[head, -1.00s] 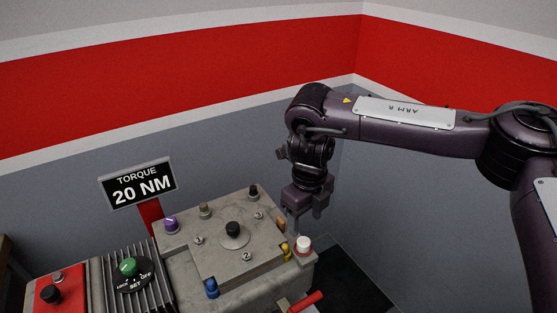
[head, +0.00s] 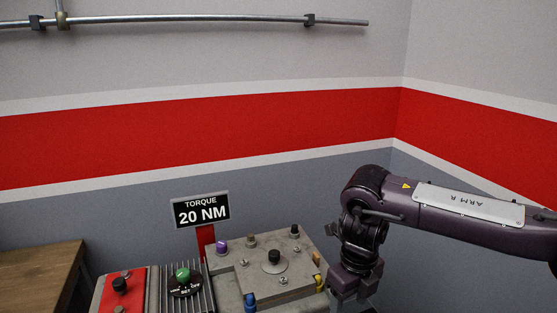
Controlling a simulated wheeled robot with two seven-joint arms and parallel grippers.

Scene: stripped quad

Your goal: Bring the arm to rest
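My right arm (head: 470,208), labelled ARM R, comes in from the right in the head view and bends down at its wrist. My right gripper (head: 350,297) hangs downward at the lower edge of the picture, just right of the grey block. Its fingertips are partly cut off, so I cannot tell its opening or any contact with the block. No held object shows. My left arm and gripper are not in view.
The grey block (head: 240,285) carries several knobs, including a black one (head: 274,256) and a purple one (head: 222,246). A torque sign (head: 202,212) reads 20 NM. A green knob (head: 183,275), red panel (head: 130,293) and wooden table (head: 45,270) stand left.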

